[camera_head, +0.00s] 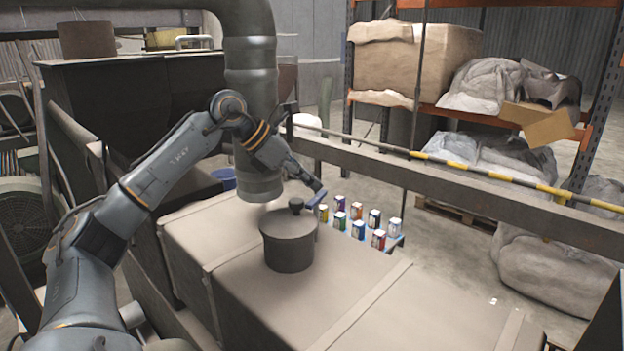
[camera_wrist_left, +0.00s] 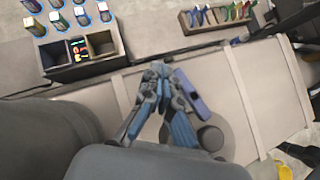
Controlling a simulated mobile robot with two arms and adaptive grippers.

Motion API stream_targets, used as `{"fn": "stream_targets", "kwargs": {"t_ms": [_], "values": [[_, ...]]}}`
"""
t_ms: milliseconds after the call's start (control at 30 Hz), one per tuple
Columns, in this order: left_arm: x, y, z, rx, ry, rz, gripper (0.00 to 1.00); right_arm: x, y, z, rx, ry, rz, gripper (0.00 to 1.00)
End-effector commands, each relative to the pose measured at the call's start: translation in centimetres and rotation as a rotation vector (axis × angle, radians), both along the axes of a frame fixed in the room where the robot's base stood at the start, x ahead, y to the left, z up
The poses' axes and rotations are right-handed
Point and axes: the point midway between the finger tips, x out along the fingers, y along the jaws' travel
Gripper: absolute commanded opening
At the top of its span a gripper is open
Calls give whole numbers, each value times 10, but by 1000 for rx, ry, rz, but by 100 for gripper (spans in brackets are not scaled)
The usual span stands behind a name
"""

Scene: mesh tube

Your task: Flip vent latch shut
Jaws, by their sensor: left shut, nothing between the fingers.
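A dark grey pot (camera_head: 289,251) with a flat lid and a round knob (camera_head: 296,205) stands on the tan case top. The lid also shows in the left wrist view (camera_wrist_left: 229,149), partly hidden by my wrist. A blue lever (camera_head: 317,198), which looks like the vent latch, slants upward by the lid's right edge. It also shows in the left wrist view (camera_wrist_left: 194,94). My left gripper (camera_head: 316,185) is shut and empty, its tips close beside the lever. I cannot tell whether they touch. The lever's base is hard to make out. My right gripper is in neither view.
A thick grey pipe (camera_head: 252,100) comes down just behind the pot. Several cans (camera_head: 358,211) stand in a holder to its right. A metal rail (camera_head: 450,182) runs along the back. The case top in front of the pot is clear.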

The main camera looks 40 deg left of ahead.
Motion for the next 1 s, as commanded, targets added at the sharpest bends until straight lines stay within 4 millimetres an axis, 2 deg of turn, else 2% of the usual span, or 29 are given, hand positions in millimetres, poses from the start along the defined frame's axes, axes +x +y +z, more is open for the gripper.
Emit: {"fn": "stream_targets", "kwargs": {"t_ms": [233,1000], "values": [[2,-1,0,0,1,1,0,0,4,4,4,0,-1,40],[3,-2,0,-1,0,1,0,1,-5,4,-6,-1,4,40]]}}
